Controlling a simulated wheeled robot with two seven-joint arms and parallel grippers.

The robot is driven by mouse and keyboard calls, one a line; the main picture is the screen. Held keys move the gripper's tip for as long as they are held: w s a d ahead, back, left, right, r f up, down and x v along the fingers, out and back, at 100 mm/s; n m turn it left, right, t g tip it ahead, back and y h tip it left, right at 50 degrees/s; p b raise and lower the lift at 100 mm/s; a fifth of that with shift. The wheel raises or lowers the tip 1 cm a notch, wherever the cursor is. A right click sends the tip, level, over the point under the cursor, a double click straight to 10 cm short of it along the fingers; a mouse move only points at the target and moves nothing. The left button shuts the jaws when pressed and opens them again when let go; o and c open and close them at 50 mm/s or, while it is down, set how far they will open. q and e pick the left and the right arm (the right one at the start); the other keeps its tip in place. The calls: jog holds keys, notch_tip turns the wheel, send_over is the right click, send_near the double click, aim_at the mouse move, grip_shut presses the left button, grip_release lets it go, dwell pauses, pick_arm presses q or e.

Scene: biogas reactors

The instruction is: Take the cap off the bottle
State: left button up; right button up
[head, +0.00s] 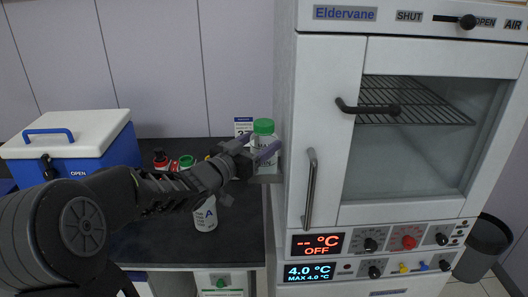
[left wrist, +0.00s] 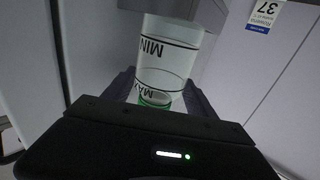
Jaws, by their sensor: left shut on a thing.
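The bottle (head: 265,171) is clear to whitish with dark markings and looks upright beside the tall white cabinet. Its green cap (head: 264,127) is on top. My left gripper (head: 257,153) reaches in from the left and is shut on the bottle, below the cap. In the left wrist view the bottle (left wrist: 168,62) appears upside down between the fingers, with MIN and MAX lines. The cap's green edge (left wrist: 155,99) shows low there, partly hidden by the gripper body. I cannot tell whether the bottle's base touches the grey ledge beneath it. My right gripper is not in view.
The white cabinet (head: 290,200) with a glass door stands close on the right. A blue and white cool box (head: 95,150) stands left.

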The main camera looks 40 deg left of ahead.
aim_at(258, 130)
pick_arm(q)
jog(key=c, duration=0.5)
jog(key=shift+r, duration=0.25)
jog(key=shift+r, duration=0.6)
notch_tip(258, 130, up, 2)
jog(key=shift+r, duration=0.2)
jog(key=s, duration=1.8)
jog(key=shift+a+f, duration=0.2)
jog(key=shift+f, duration=0.05)
jog(key=o, duration=1.2)
grip_shut()
